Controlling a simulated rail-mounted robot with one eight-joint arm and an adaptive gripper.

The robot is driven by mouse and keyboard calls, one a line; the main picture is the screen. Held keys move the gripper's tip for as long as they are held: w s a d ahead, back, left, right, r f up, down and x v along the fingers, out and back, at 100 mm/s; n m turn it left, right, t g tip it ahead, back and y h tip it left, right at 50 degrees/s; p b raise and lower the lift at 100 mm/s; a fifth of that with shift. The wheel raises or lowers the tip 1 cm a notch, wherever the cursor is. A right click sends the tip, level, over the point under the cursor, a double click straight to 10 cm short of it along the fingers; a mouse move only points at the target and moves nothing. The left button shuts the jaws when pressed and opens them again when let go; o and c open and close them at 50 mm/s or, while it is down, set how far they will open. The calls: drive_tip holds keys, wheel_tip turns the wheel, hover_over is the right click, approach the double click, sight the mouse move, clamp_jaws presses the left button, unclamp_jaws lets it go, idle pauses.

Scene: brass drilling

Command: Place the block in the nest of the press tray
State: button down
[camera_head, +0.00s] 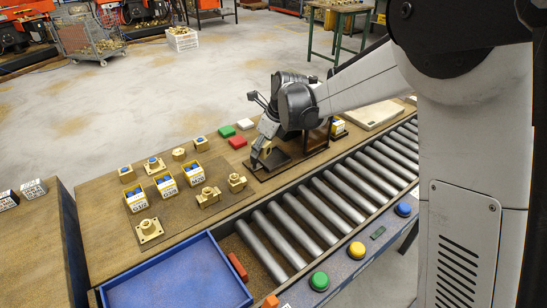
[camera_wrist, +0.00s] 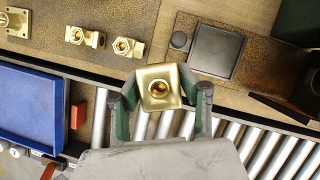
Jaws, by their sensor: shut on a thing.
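My gripper (camera_head: 261,148) is shut on a brass block (camera_wrist: 172,74), which has a round hole in its top face. In the wrist view the block sits between the green-padded fingers of my gripper (camera_wrist: 165,92). The press tray (camera_wrist: 217,52) is a dark framed square on a rusty base plate, up and to the right of the block. Its nest looks empty. In the head view my gripper hangs at the left end of the tray (camera_head: 280,160) and hides part of it. The height of the block above the surface is hard to tell.
Brass fittings (camera_head: 208,196) and yellow bins (camera_head: 166,185) stand on the bench to the left. A roller conveyor (camera_head: 310,212) and a blue tray (camera_head: 180,278) lie in front. A dark press frame (camera_head: 316,137) stands to the right.

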hover_over(271, 157)
drive_tip(key=f, duration=0.4)
drive_tip(key=d+f, duration=0.1)
drive_tip(key=f, duration=0.2)
drive_tip(key=shift+s, duration=0.2)
drive_tip(key=shift+f, duration=1.9)
drive_tip(key=shift+f, duration=0.2)
drive_tip(key=c, duration=1.2)
unclamp_jaws()
drive_tip(key=shift+o, duration=0.2)
drive_tip(key=shift+r, duration=0.2)
